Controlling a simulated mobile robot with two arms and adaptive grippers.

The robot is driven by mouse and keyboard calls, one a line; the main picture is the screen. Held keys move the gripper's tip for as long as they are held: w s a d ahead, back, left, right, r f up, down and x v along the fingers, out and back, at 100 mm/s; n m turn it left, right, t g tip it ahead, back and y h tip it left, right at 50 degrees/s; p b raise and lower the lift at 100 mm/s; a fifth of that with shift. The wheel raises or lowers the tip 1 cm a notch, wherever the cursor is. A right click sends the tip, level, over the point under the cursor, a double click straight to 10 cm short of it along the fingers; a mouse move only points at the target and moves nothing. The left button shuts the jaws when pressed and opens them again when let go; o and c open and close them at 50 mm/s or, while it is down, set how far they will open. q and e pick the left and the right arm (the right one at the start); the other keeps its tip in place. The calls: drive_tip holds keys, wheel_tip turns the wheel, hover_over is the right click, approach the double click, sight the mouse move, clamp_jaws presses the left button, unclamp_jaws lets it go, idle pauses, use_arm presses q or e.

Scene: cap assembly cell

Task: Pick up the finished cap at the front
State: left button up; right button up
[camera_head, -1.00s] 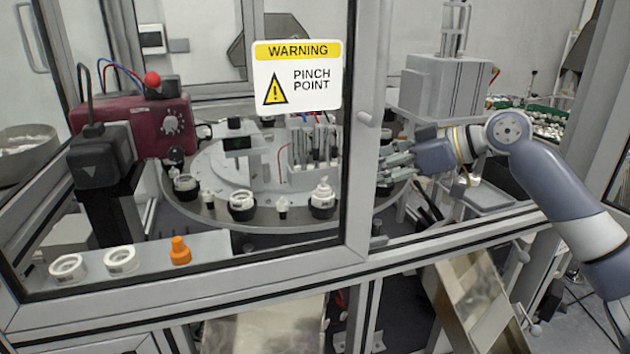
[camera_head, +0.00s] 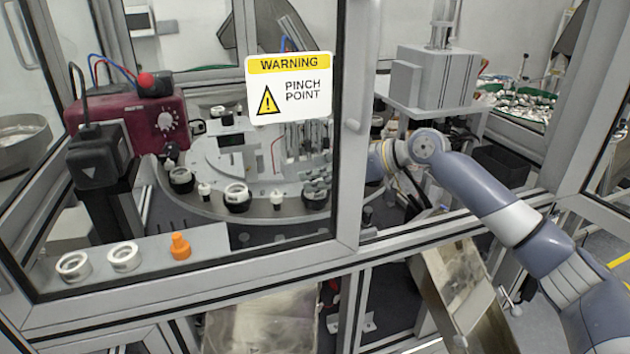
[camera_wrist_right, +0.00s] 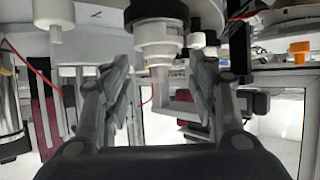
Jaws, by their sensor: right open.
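The finished cap is a white stepped cap (camera_wrist_right: 158,38) in a black holder (camera_wrist_right: 156,10) at the front of the round dial. The wrist view shows it inverted, at top centre. In the head view its holder (camera_head: 316,203) shows at the dial's front rim, but the cap is largely covered by my fingers. My right gripper (camera_head: 318,186) reaches in behind the window pane. It is open; in the wrist view its fingers (camera_wrist_right: 160,80) stand either side of the cap's line, with a gap on both sides. My left gripper is not in view.
More white caps in black holders, such as one cap (camera_head: 236,193), sit along the dial rim (camera_head: 262,212). Two white rings (camera_head: 124,256) and an orange part (camera_head: 180,247) stand on the front ledge. A metal frame post (camera_head: 350,160) stands close to my right arm.

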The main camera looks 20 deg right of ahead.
drive_tip(key=shift+d, duration=0.1)
drive_tip(key=c, duration=0.8)
drive_tip(key=shift+r, duration=0.1)
